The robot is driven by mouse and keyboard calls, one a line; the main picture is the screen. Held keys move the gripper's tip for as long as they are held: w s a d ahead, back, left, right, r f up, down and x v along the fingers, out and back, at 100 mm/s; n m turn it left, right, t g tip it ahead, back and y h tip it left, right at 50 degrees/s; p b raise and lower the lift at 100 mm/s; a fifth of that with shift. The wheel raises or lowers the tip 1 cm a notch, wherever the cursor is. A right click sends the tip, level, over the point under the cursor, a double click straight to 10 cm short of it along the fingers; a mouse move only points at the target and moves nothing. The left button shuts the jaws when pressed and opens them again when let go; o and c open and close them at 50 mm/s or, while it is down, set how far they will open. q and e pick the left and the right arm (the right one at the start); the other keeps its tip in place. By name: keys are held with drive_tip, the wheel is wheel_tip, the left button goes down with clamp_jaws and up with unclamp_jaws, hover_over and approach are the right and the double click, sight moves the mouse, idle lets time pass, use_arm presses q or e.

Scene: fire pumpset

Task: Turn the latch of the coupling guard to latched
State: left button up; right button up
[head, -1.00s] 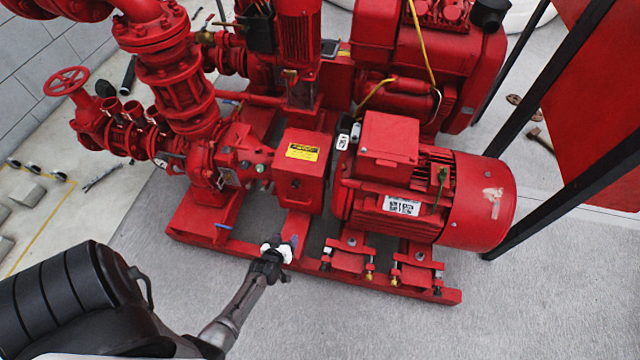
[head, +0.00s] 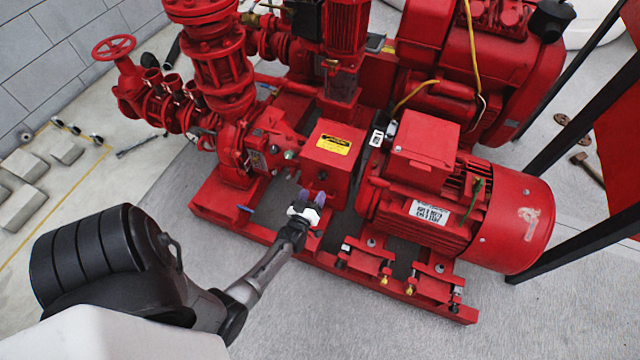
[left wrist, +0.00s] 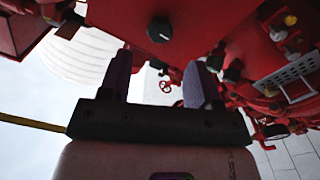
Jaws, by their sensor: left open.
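The coupling guard (head: 333,150) is a red box with a yellow label, between the pump and the motor in the head view. A small dark knob (head: 322,175) on its front face looks like the latch. In the left wrist view a black knob (left wrist: 159,30) with a white mark stands on a red face, ahead of the fingers. My left gripper (head: 313,194) is open and empty, just below the guard's front face, its fingers pointing up towards it. In the left wrist view its two fingers (left wrist: 160,72) are apart, with a gap to the knob.
The red motor (head: 420,205) is right of the guard, and the pump (head: 240,150) is left. The red base frame (head: 385,280) runs below my left gripper. Black posts (head: 575,140) stand at the right. The grey floor in front is clear.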

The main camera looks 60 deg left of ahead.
sight(321, 179)
use_arm(q)
drive_tip(key=b+x, duration=0.2)
drive_tip(key=x, duration=0.3)
drive_tip(key=shift+f, duration=0.1)
drive_tip(key=shift+x, duration=0.8)
drive_tip(key=c, duration=0.9)
